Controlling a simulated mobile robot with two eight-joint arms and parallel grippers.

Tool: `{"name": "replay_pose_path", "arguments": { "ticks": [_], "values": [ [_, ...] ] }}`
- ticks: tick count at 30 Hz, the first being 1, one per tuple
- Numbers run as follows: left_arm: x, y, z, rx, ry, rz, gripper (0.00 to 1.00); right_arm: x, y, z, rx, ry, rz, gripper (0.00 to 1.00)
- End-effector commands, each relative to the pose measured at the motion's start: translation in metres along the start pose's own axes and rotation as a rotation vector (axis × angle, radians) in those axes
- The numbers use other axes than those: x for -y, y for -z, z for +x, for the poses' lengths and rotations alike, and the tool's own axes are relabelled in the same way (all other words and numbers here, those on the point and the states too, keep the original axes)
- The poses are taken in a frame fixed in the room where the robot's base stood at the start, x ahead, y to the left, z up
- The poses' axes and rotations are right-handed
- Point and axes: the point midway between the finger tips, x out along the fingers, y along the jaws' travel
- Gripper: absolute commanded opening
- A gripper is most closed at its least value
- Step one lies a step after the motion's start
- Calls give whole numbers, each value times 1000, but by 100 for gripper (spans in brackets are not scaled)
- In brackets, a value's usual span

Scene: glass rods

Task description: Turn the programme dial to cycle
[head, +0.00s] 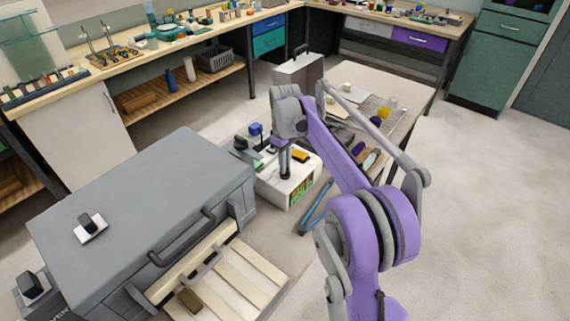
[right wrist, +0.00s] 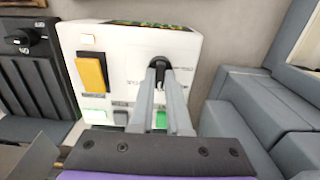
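The programme dial (right wrist: 158,63) is a black round knob on a white control panel (right wrist: 120,55), with small printed marks around it too blurred to read. My right gripper (right wrist: 161,72) points at the dial, its two grey fingertips at the knob with a narrow gap between the fingers. I cannot tell whether they press on it. In the head view my right gripper (head: 285,174) points down over the white box (head: 280,190), and the dial is hidden there. My left gripper is out of view.
Beside the dial are a yellow switch (right wrist: 90,73) and several buttons. A black unit with another knob (right wrist: 18,38) stands to the left. In the head view, a large grey cabinet (head: 150,195) with an open slatted drawer stands left, and a cluttered table (head: 405,88) stands behind the arm.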

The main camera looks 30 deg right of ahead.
Motion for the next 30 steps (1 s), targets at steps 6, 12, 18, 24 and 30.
{"name": "replay_pose_path", "arguments": {
  "ticks": [6, 12, 18, 24, 30],
  "values": [
    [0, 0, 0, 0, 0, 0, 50, 0, 0, 0, 0, 0, 0, 0],
    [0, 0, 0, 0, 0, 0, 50, 0, 0, 0, 0, 0, 10, 0],
    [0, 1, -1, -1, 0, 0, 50, 0, 0, 0, 0, 0, 77, 0],
    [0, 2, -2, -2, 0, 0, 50, 0, 0, 0, 0, 0, 215, 0],
    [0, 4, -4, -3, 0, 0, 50, 0, 0, 0, 0, 0, 389, 0]
  ]
}}
